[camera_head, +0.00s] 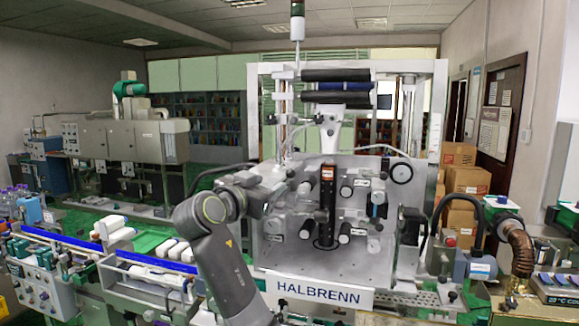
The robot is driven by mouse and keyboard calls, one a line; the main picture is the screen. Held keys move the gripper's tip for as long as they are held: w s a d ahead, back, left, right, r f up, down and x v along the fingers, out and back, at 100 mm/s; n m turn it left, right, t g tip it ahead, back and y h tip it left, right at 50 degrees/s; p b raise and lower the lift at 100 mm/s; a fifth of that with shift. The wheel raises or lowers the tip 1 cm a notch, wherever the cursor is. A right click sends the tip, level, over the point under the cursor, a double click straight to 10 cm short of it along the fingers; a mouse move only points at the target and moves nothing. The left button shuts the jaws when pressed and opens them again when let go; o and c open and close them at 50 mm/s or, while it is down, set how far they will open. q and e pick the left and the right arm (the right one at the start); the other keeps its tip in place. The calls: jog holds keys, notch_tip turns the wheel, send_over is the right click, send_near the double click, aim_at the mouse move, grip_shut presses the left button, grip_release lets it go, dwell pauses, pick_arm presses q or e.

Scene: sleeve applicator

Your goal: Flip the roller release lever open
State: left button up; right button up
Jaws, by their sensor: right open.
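The sleeve applicator, labelled HALBRENN (318,291), stands in the centre with a grey upright front plate (350,262). A black upright bar (327,205) with a reddish mark near its top stands out from the middle of this plate. Several short rollers and knobs sit around it, including a roller at the lower right (344,238). I cannot tell for sure which small part is the roller release lever. My right gripper (294,176) is in front of the plate's upper left, left of the black bar. It is open, small in view, and no object shows in it. My left gripper is not in view.
A conveyor with blue rails (155,262) and white items runs at the left. A black curved hose (478,212) and a copper-coloured ribbed pipe (521,255) stand at the right. Cardboard boxes (468,182) are stacked behind. Open space lies before the plate's right half.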

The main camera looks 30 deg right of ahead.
aim_at(288, 173)
jog(key=p+x, duration=0.4)
jog(key=x, duration=0.6)
jog(key=shift+r+p, duration=0.1)
jog(key=shift+p, duration=0.25)
jog(key=shift+w+d, duration=0.3)
jog(key=shift+d, duration=0.35)
